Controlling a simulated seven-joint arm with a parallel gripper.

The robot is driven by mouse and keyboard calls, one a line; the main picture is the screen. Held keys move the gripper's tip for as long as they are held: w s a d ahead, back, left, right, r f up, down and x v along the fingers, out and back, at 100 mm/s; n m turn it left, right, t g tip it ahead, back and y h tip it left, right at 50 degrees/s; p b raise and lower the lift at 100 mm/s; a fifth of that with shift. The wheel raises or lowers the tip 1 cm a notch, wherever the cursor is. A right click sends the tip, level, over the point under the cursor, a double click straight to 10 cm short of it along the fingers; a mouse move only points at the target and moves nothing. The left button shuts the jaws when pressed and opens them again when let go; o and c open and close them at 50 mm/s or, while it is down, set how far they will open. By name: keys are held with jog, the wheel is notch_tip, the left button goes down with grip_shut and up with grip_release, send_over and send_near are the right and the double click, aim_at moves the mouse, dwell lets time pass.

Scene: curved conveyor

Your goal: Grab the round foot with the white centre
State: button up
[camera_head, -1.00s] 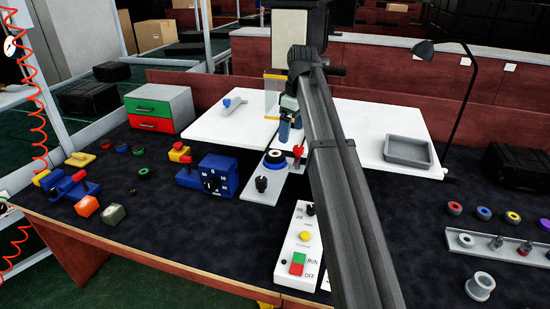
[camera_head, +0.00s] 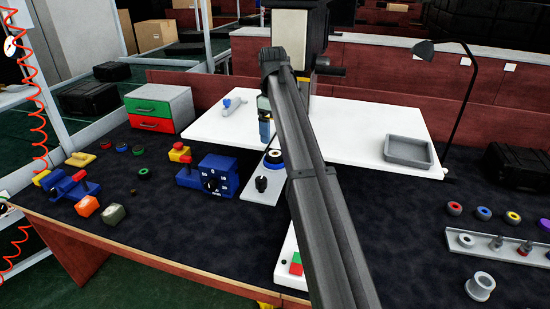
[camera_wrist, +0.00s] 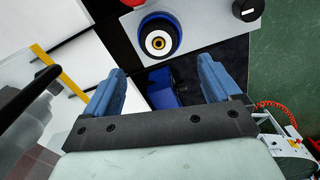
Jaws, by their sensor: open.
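The round foot with the white centre (camera_wrist: 159,42) is a black ring around a white middle with a small dark hole. It sits in a blue round holder (camera_wrist: 147,22) on a pale plate. In the head view the foot (camera_head: 273,157) shows just left of my arm. My gripper (camera_wrist: 160,68) is open and empty. Its two blue fingers are wide apart, and the foot shows beyond their tips, roughly centred between them. In the head view my gripper (camera_head: 266,129) is above and slightly behind the foot, not touching it.
A black knob (camera_head: 261,183) stands on the same plate in front of the foot. A blue dial box (camera_head: 217,175) is to the left. A white table (camera_head: 350,119) lies behind, with a grey tray (camera_head: 408,152). A control panel (camera_head: 286,275) is partly hidden by my arm.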

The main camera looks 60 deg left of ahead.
aim_at(275, 153)
notch_tip(275, 153, down, 3)
jog(key=shift+r, duration=0.15)
jog(key=f, duration=0.4)
jog(key=shift+w+d, duration=0.25)
jog(key=shift+d, duration=0.1)
jog(key=shift+f, duration=0.55)
jog(key=c, duration=1.2)
jog(key=shift+o, duration=0.2)
jog(key=shift+a, duration=0.1)
